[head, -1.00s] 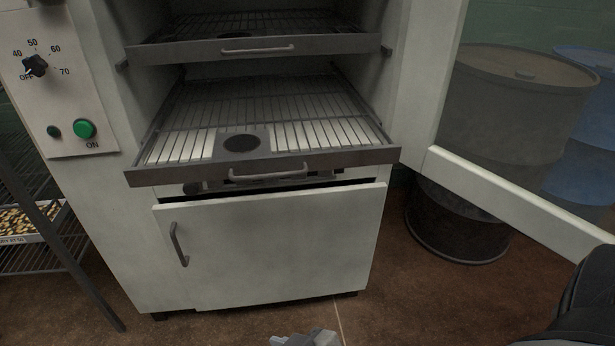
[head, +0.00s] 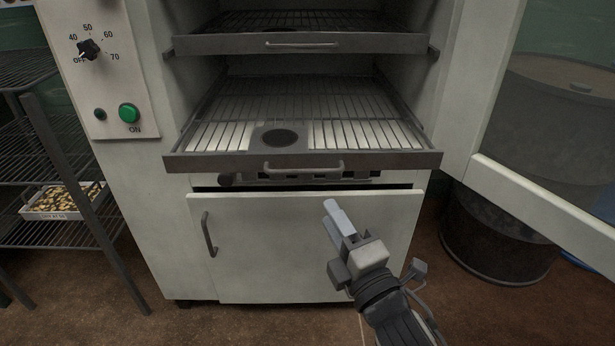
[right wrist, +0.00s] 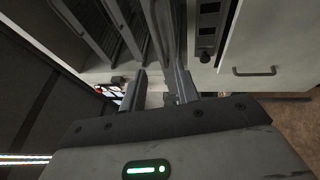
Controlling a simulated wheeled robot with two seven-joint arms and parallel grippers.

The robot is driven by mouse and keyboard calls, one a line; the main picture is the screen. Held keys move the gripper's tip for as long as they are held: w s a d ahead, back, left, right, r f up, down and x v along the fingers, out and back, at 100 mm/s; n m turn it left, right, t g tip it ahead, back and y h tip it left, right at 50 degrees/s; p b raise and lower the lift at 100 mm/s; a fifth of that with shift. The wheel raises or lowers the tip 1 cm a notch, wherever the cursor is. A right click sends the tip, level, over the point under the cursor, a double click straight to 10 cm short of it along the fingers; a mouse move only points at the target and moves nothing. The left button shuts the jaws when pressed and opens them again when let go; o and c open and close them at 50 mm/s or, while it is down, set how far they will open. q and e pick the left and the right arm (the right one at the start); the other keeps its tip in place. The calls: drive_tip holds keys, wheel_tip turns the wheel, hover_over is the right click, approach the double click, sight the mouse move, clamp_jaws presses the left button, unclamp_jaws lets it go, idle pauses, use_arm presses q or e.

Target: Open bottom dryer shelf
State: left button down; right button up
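The bottom dryer shelf is a wire rack (head: 300,97) with a dark round patch. Its grey front bar (head: 390,160) carries a curved handle (head: 303,170) and juts out past the cabinet front. My right gripper (head: 335,213) is below and slightly right of that handle, in front of the lower cabinet door, apart from the handle. In the right wrist view the fingers (right wrist: 160,90) are spread with nothing held between them, and the shelf's front bar (right wrist: 160,30) rises beyond them. My left gripper is out of view.
An upper shelf (head: 300,43) sits above. The closed lower door (head: 270,250) has its own handle (head: 209,234). The open dryer door (head: 545,212) stands at the right, before a dark drum (head: 495,240). A control panel (head: 100,70) and wire rack (head: 75,235) are left.

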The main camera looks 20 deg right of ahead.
drive_tip(key=x, duration=1)
drive_tip(key=shift+w, duration=0.35)
drive_tip(key=shift+s, duration=0.1)
clamp_jaws()
